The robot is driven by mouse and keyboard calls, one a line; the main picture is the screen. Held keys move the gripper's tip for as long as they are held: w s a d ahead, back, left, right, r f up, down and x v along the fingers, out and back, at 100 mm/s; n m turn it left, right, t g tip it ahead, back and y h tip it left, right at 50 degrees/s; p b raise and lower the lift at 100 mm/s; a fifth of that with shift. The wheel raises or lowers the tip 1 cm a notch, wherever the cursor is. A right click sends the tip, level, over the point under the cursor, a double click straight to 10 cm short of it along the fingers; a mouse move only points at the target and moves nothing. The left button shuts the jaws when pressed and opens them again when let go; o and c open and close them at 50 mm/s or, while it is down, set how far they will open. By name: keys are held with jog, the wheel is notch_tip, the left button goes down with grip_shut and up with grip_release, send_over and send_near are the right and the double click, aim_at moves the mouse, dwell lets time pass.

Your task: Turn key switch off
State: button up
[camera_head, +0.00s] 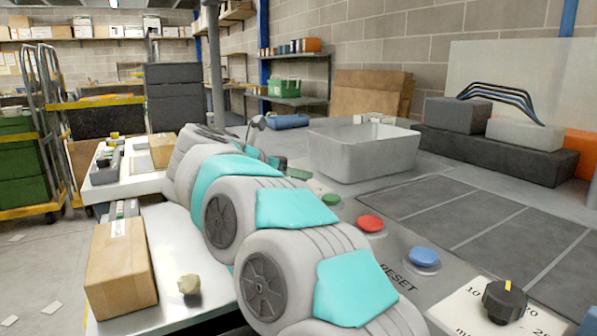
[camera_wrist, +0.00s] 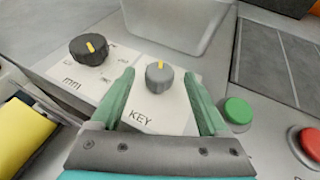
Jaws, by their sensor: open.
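My gripper (camera_wrist: 159,82) is open, with one green finger on each side of the knob. I cannot tell whether either finger touches it. In the head view my arm hides the key switch and most of the gripper.
A black knob (camera_wrist: 90,49) stands left of the key switch. A green button (camera_wrist: 237,110) and red button (camera_wrist: 305,141) lie to the right. A blue button (camera_head: 423,257) and dial (camera_head: 505,301) are further along the panel. A grey bin (camera_head: 362,155) stands behind.

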jog(key=shift+x, duration=1.75)
grip_shut()
